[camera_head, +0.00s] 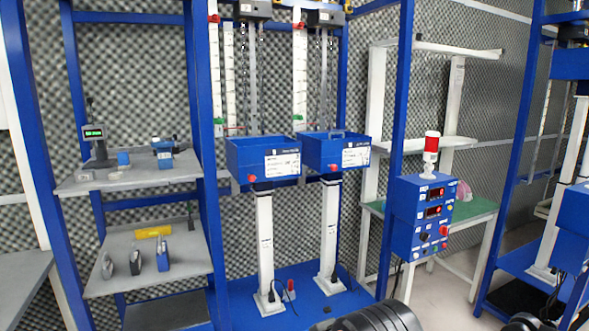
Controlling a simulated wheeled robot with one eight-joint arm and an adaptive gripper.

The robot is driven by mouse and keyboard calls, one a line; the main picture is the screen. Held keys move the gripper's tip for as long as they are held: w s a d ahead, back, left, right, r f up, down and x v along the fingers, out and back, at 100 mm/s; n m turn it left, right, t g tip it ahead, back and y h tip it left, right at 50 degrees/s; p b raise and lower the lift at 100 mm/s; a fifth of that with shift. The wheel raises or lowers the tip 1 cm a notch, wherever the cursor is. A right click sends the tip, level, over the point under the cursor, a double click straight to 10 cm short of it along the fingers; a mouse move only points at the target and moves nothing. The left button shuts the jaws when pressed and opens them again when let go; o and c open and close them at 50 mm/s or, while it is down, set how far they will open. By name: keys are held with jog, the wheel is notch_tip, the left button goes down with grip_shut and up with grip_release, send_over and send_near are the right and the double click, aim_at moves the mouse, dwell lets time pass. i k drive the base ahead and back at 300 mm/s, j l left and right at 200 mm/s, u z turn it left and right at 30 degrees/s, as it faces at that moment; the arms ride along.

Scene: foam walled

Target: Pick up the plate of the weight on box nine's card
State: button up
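Two blue boxes stand on white columns: the left blue box (240,158) and the right blue box (318,150). Each carries a white card, the left card (282,163) and the right card (356,155). The print on both is too small to read, so I cannot tell which box is nine. On the lower grey shelf at the left stand several small upright pieces: a grey one (107,266), a dark one (135,261) and a blue-grey one (163,256). I cannot tell whether they are weight plates.
The upper shelf (130,177) holds a device with a green display (93,132) and small blocks. A yellow piece (154,232) lies on the lower shelf. A blue control box (421,215) with a red lamp (431,145) stands right of centre. Blue posts frame the shelves.

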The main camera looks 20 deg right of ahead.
aim_at(135, 263)
jog(key=i+j, duration=0.2)
jog(key=j, duration=0.15)
jog(key=i+j+z, duration=0.15)
jog(key=j, duration=0.15)
jog(key=i+j, duration=0.2)
jog(key=j, duration=0.15)
jog(key=i+j+z, duration=0.1)
jog(key=j, duration=0.25)
jog(key=i+j, duration=0.2)
jog(key=j, duration=0.15)
jog(key=i+j+z, duration=0.15)
jog(key=j, duration=0.2)
jog(key=i+j, duration=0.15)
jog(key=j, duration=0.25)
jog(key=i+j+z, duration=0.1)
jog(key=j, duration=0.25)
